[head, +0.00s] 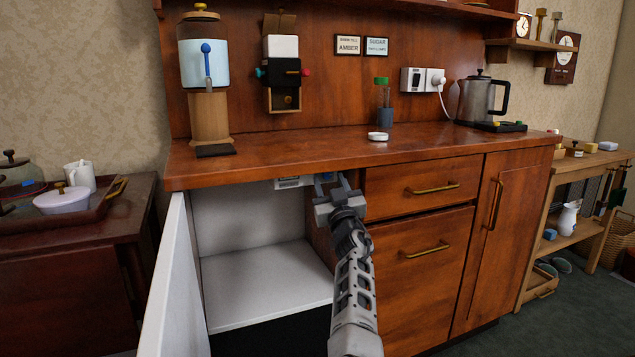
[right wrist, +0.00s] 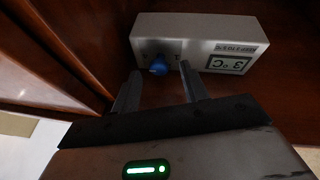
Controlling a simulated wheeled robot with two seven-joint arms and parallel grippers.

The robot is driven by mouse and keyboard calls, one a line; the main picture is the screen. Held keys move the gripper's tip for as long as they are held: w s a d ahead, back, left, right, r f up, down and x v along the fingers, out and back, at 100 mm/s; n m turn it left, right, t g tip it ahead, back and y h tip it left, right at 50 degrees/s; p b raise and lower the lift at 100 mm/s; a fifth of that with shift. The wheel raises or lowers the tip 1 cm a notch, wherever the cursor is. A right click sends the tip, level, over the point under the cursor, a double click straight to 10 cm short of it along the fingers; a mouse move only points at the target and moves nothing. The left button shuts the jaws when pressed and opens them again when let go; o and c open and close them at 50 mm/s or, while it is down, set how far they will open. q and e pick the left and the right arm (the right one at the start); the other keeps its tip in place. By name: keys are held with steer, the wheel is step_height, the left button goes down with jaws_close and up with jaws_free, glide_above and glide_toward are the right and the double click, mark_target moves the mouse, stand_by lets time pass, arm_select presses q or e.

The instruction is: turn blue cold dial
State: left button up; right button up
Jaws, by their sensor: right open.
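A blue dial (right wrist: 158,67) sits on the face of a pale grey control box (right wrist: 190,28) with an upside-down "3°C" display. The box also shows in the head view (head: 288,183), under the counter at the top of the open compartment. The dial cannot be made out in the head view. My right gripper (head: 328,180) is open and reaches up to the box. In the right wrist view its two fingers (right wrist: 159,80) stand either side of the dial's line, apart from each other. Whether they touch the dial cannot be told. My left gripper is out of view.
A white door (head: 172,290) stands open at the left of the white-lined compartment (head: 255,270). Wooden drawers (head: 420,187) are close to the right of my arm. The counter edge (head: 250,177) is just above the gripper.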

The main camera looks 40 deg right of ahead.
steer(key=shift+w+d+r, duration=0.25)
steer(key=shift+w, duration=0.25)
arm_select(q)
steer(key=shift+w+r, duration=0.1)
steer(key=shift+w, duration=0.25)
arm_select(e)
jaws_close()
